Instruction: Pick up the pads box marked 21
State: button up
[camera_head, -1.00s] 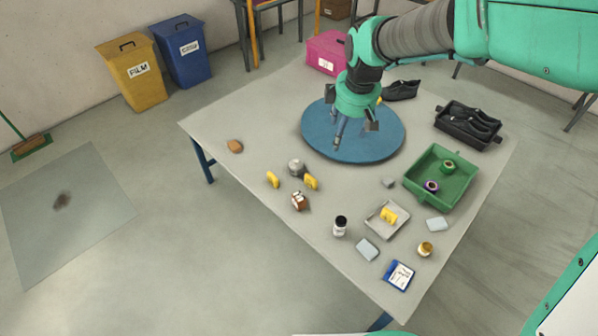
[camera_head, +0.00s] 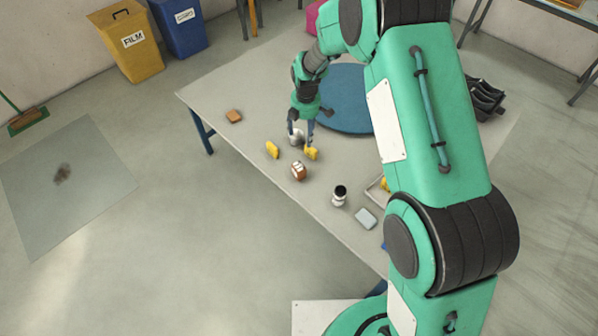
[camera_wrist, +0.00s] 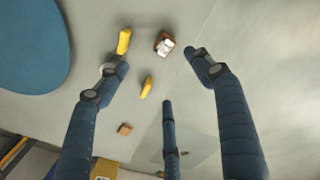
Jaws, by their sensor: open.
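A small brown box with a white label (camera_head: 299,171) stands on the grey table near its front left edge; I cannot read a 21 on it. It also shows in the wrist view (camera_wrist: 164,44), near the top between the fingers. My gripper (camera_head: 301,136) is open and empty, above the table by a grey round piece (camera_head: 295,139), up and left of the box in the head view. In the wrist view my gripper (camera_wrist: 160,76) has its fingers spread, with the box beyond the fingertips.
Two yellow pieces (camera_head: 272,149) (camera_head: 311,153) lie near the box. A brown block (camera_head: 233,116) lies farther left. A dark-topped jar (camera_head: 339,195) and a pale block (camera_head: 366,218) stand to the right. The blue round mat (camera_head: 345,98) is behind. My arm hides the table's right side.

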aim_at(299, 166)
notch_tip(299, 166, down, 10)
jog(key=a+n, duration=0.2)
jog(key=shift+w+a+n+g, duration=0.2)
jog(key=shift+w+n+g, duration=0.1)
jog(key=shift+w, duration=0.05)
jog(key=shift+f+b, duration=0.65)
jog(key=shift+f, duration=3.6)
jog(key=shift+d+f+b, duration=0.15)
jog(key=shift+f+b, duration=0.15)
jog(key=shift+f, duration=1)
jog(key=shift+d+f+b, duration=0.1)
jog(key=shift+f+b, duration=0.2)
jog(key=shift+f, duration=1)
jog(key=c, duration=1.3)
